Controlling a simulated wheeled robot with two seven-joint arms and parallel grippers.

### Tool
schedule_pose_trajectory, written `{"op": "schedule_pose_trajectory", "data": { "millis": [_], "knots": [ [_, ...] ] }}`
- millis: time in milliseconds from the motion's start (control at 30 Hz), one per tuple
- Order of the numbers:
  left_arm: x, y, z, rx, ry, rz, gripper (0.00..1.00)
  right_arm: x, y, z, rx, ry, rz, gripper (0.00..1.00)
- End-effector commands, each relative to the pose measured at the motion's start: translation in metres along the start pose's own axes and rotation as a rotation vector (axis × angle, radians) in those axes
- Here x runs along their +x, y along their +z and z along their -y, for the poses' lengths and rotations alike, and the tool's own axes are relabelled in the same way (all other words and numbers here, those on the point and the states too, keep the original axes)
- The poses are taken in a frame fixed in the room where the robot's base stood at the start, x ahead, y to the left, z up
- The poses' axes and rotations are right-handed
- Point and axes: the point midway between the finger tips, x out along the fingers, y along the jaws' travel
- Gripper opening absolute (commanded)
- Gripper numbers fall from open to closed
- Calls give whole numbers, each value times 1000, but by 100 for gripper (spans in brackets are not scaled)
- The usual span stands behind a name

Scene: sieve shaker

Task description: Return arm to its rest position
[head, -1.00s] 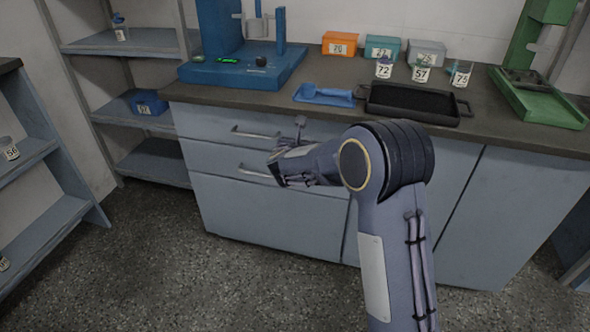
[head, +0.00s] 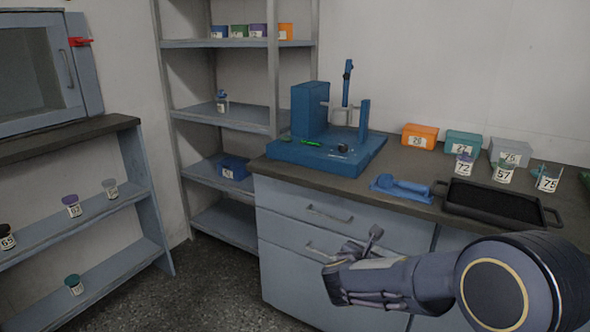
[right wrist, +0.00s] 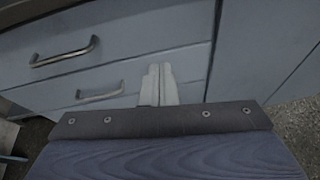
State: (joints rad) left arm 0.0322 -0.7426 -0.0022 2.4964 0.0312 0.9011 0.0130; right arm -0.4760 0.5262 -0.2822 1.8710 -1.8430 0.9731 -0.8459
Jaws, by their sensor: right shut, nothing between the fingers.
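My right arm (head: 430,280) reaches in from the lower right of the head view, folded in front of the blue-grey drawer cabinet. Its gripper (head: 330,278) points left, near the cabinet's drawer fronts and below the worktop. In the right wrist view the two pale fingers (right wrist: 160,82) lie together with nothing between them, pointing at the drawers. My left gripper is not in either view.
The dark worktop (head: 420,170) holds the blue sieve shaker (head: 335,155), a blue scoop (head: 400,188), a black tray (head: 500,213), labelled jars and coloured boxes. Drawer handles (head: 330,214) stick out near the gripper. Shelves (head: 225,115) stand left; dark floor (head: 220,285) is free between.

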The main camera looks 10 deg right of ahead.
Motion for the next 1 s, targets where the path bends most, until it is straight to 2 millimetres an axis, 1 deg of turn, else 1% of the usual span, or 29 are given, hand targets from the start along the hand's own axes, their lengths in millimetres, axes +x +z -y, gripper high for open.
{"op": "schedule_pose_trajectory", "data": {
  "millis": [33,67,100,133,167,200,267,300,367,400,500,600,800,933,967,1000],
  "knots": [
    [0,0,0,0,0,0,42,-2,4,26,113,-53,-48,0],
    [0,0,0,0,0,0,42,-5,3,44,198,-90,-85,0],
    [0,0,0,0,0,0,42,-11,1,68,327,-146,-141,0],
    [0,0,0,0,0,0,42,-18,-2,87,434,-193,-184,0],
    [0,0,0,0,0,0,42,-26,-6,105,546,-242,-230,0],
    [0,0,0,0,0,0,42,-39,-13,128,699,-309,-289,0],
    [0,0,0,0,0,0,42,-62,-26,156,924,-409,-373,0],
    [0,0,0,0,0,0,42,-79,-35,171,1074,-476,-426,0],
    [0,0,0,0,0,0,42,-106,-48,188,1292,-574,-503,0],
    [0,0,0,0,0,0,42,-124,-56,196,1431,-638,-550,0],
    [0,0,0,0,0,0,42,-165,-73,206,1728,-780,-653,0],
    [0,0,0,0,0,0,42,-198,-84,206,1957,-895,-735,0],
    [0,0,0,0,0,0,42,-246,-96,198,2300,-1076,-869,0],
    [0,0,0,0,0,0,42,-271,-101,190,2485,-1183,-953,0],
    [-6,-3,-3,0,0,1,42,-276,-93,188,2505,-1200,-964,0],
    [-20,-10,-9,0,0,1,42,-281,-78,186,2492,-1198,-961,0]
  ]
}}
